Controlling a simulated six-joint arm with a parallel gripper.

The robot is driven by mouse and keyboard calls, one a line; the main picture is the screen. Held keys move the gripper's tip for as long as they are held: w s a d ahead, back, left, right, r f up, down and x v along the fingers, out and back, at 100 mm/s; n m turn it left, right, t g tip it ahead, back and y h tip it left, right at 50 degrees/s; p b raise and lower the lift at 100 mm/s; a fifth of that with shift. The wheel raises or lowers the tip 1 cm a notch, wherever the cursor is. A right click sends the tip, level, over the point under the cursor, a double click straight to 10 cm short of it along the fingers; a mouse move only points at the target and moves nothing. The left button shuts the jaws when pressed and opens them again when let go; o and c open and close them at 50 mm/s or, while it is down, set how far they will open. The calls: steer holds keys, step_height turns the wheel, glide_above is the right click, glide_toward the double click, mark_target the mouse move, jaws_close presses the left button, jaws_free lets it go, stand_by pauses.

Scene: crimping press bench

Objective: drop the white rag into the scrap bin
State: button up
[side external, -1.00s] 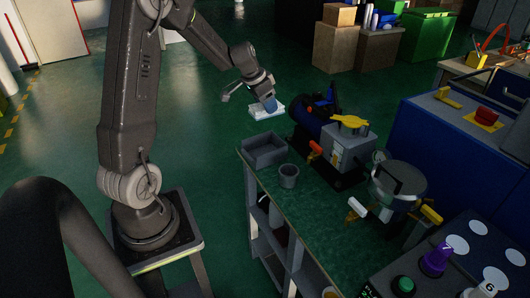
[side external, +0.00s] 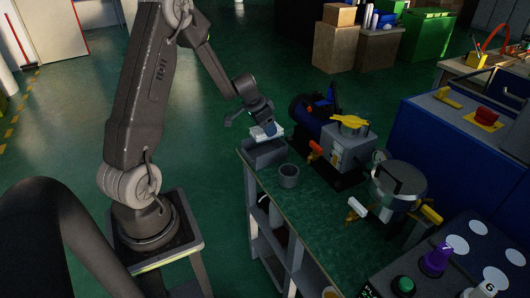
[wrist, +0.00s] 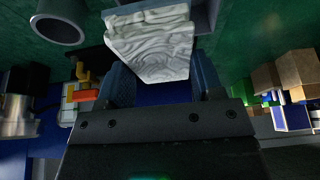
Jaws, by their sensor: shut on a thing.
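The white rag (side external: 262,134) is a crumpled folded cloth held between the blue fingers of my gripper (side external: 268,128). In the wrist view the rag (wrist: 150,42) fills the gap between the fingers of my gripper (wrist: 162,80). A dark grey open rectangular box (side external: 268,156), which looks like the scrap bin, stands at the bench's far left corner. My gripper and the rag are over this box, close above its rim. In the wrist view part of the box (wrist: 207,14) shows behind the rag, which hides most of it.
A small grey cup (side external: 288,176) stands on the green bench top (side external: 325,215) beside the box. A grey and blue machine with a yellow knob (side external: 350,121) and orange handle (side external: 315,149) stands close to the right. A round metal pot (side external: 398,184) is farther along the bench.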

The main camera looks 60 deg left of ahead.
steer(key=o, duration=1)
steer(key=shift+o, duration=0.2)
steer(key=shift+r, duration=0.1)
steer(key=v, duration=1.3)
steer(key=shift+s+r, duration=0.2)
steer(key=shift+r, duration=0.05)
steer(key=shift+d, duration=0.1)
steer(key=s+d+r, duration=0.2)
steer(key=d+r, duration=0.2)
steer(key=d, duration=0.5)
steer(key=s+d+r, duration=0.2)
steer(key=d+r, duration=0.1)
steer(key=d, duration=0.5)
steer(key=s+d+r+t, duration=0.1)
steer(key=s+d, duration=0.9)
steer(key=s, duration=0.1)
steer(key=shift+d, duration=0.2)
